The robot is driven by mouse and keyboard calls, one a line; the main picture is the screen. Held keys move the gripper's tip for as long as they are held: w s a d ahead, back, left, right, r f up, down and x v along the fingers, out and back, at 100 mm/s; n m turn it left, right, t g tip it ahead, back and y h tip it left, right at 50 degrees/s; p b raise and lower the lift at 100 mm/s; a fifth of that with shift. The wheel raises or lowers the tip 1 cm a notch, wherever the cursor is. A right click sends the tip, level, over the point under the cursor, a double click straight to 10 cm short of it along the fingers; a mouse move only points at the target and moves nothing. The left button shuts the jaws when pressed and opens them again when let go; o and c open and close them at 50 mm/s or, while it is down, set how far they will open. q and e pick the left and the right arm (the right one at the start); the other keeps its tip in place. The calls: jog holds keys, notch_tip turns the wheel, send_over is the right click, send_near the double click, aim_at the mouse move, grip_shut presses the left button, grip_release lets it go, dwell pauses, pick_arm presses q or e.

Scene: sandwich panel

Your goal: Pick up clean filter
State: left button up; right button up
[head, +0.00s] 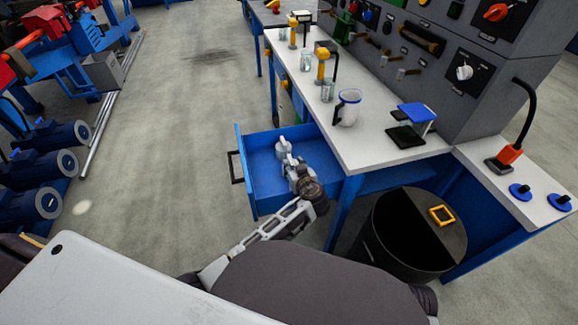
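No clean filter can be made out; part of the drawer floor is hidden behind my gripper and wrist. A small yellow square frame (441,215) lies on top of the dark round bin (400,240); I cannot tell whether it is a filter. My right gripper is not in view.
Blue motors (40,165) stand at the left. The floor left of the drawer is clear.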

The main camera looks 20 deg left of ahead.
pick_arm(q)
jog(key=shift+c, duration=0.3)
jog(key=shift+r, duration=0.1)
grip_shut()
